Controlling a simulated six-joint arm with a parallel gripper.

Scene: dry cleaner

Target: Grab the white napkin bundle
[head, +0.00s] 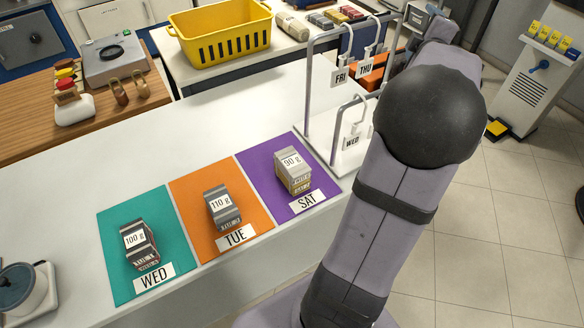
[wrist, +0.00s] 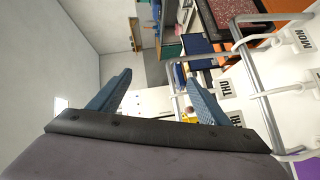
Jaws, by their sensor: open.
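No bundle is clearly marked as the white napkin bundle. A pale, off-white bundle (head: 292,26) lies on the back table beside the yellow basket; it may be the one. A beige bundle (head: 293,172) labelled 90 g lies on the purple SAT mat (head: 262,183). Grey bundles labelled 110 g (head: 222,208) and 100 g (head: 139,244) lie on the orange TUE mat (head: 187,193) and the teal WED mat (head: 118,226). My gripper (wrist: 160,78) shows in the wrist view with its blue fingers apart and nothing between them. My arm hides it in the head view.
A metal rack (head: 310,90) with hanging FRI, THU and WED tags stands close to my arm. A yellow basket (head: 222,45) and several coloured bundles (head: 335,17) sit on the back table. The counter (head: 90,170) behind the mats is clear.

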